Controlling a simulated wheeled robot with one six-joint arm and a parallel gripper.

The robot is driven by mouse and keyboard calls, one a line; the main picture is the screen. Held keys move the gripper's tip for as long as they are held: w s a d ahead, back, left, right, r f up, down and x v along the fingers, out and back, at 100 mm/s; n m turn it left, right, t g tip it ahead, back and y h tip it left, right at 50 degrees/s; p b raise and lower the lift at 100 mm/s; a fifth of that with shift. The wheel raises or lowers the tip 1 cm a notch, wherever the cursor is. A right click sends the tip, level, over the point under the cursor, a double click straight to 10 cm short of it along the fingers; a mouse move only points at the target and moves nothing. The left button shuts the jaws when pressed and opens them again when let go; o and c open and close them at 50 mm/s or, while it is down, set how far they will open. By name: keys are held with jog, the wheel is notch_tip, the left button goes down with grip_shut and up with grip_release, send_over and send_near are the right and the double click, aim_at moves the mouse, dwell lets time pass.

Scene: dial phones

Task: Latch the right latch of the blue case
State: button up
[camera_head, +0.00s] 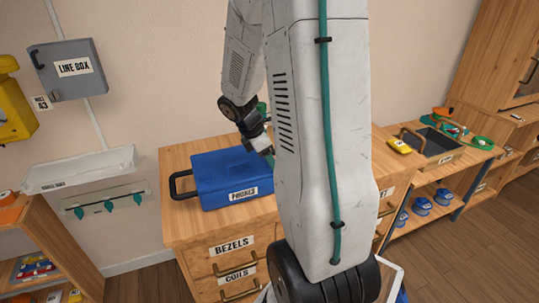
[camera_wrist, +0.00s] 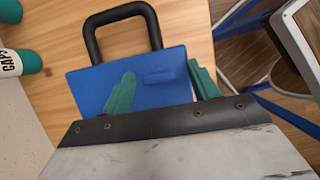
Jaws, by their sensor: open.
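The blue case (camera_head: 222,178) lies closed on top of the wooden drawer cabinet, with a "PHONES" label on its front and a black handle (camera_head: 180,185) at its left. The wrist view also shows the case (camera_wrist: 92,88), with its black handle (camera_wrist: 121,12) at the top. A raised blue piece on the case (camera_wrist: 165,75) shows between the fingers; I cannot tell if it is a latch. In the head view my arm hides the gripper's tips and the case's right end.
The wooden cabinet (camera_head: 188,225) has drawers labelled "BEZELS" and "COILS". A grey line box (camera_head: 70,70) and a white tray (camera_head: 80,170) are on the wall at left. A yellow item (camera_head: 399,146) lies to the right. Teal cylinders (camera_wrist: 24,62) show at the wrist view's left edge.

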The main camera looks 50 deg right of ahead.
jog(key=c, duration=1)
jog(key=shift+w+d, duration=0.1)
jog(key=shift+d, duration=0.35)
jog(key=shift+a, duration=0.35)
jog(key=shift+a+m, duration=0.15)
jog(key=shift+m, duration=0.25)
jog(key=m+g+y, duration=0.1)
jog(key=m, duration=0.3)
jog(key=shift+y, duration=0.3)
jog(key=m, duration=0.2)
jog(key=m+y, duration=0.1)
jog(key=shift+d+m+g, duration=0.25)
jog(key=shift+m+g, duration=0.15)
jog(key=m+y, duration=0.2)
jog(key=m, duration=0.2)
jog(key=shift+d, duration=0.15)
jog(key=m, duration=0.2)
jog(key=m+y, duration=0.1)
jog(key=m, duration=0.2)
jog(key=shift+d+y, duration=0.1)
jog(key=shift+y, duration=0.2)
jog(key=shift+m, duration=0.3)
